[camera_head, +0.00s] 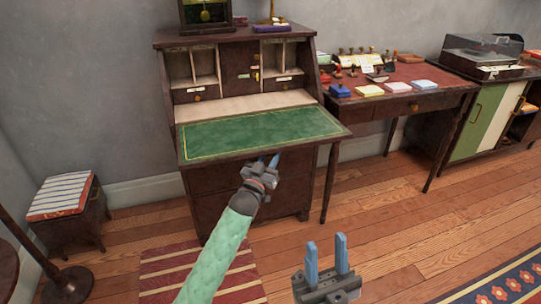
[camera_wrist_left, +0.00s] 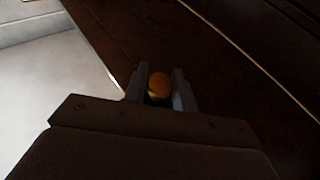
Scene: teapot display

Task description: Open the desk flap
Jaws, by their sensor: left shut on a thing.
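The desk flap (camera_head: 262,131) is folded down at the front of the dark wooden desk, with its green, gold-lined inner face upward. It looks about level. My left gripper (camera_head: 267,162) is at the underside of its front edge. In the left wrist view, the left gripper (camera_wrist_left: 159,90) is shut on a small round orange-brass knob (camera_wrist_left: 158,84) against dark wood. The knob is hidden in the head view. My right gripper (camera_head: 326,252) is low in front of the desk, with its blue fingers apart and nothing between them.
Behind the flap are open pigeonholes and small drawers (camera_head: 199,93). A side table (camera_head: 430,75) with stamps and coloured pads stands to the right. A stool (camera_head: 75,212) stands at the left.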

